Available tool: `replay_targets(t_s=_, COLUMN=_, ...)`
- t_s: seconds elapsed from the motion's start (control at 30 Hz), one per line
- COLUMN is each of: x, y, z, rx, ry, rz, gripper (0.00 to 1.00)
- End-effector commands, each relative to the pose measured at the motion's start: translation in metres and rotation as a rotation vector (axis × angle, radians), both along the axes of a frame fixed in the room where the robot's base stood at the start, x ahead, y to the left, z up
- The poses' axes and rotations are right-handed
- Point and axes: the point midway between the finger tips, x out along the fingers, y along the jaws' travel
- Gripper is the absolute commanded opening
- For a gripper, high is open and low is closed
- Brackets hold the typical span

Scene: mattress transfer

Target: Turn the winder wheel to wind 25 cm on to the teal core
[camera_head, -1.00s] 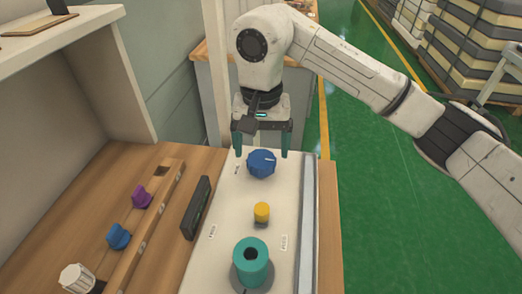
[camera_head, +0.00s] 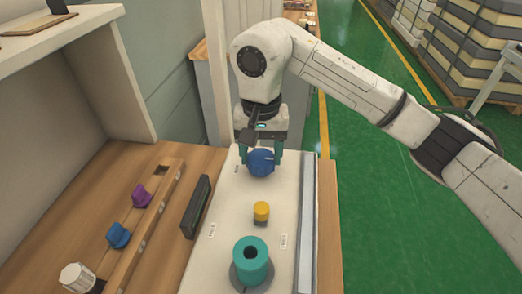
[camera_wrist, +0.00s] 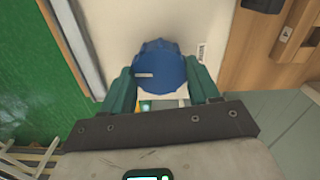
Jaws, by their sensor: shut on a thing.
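The blue winder wheel (camera_head: 261,163) sits at the far end of the pale winder board (camera_head: 222,262), and it fills the middle of the wrist view (camera_wrist: 160,70). My gripper (camera_head: 262,160) reaches down over it, and its teal fingers are shut on the wheel's two sides; they also show in the wrist view (camera_wrist: 162,88). A white mark shows on the wheel's left side in the wrist view. The teal core (camera_head: 251,262) stands upright at the near end of the board. A small yellow-topped post (camera_head: 261,211) stands between wheel and core.
A metal rail (camera_head: 306,225) runs along the board's right side.

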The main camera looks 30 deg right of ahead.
Motion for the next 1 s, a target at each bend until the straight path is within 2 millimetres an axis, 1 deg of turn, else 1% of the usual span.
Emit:
replay_targets(t_s=0.03, x=-0.0001, y=-0.0002, z=0.0002, rx=-0.001, ry=0.0, rz=0.0, gripper=0.39)
replay_targets(t_s=0.13, x=-0.0001, y=-0.0002, z=0.0002, rx=-0.001, ry=0.0, rz=0.0, gripper=0.3)
replay_targets(t_s=0.47, x=-0.0001, y=-0.0008, z=0.0, rx=-0.002, ry=0.0, rz=-0.051, gripper=0.3)
replay_targets(t_s=0.67, x=0.0004, y=-0.0014, z=-0.0007, rx=-0.004, ry=-0.001, rz=-0.17, gripper=0.3)
replay_targets(t_s=1.0, x=0.0005, y=-0.0008, z=-0.0005, rx=-0.004, ry=-0.002, rz=-0.48, gripper=0.3)
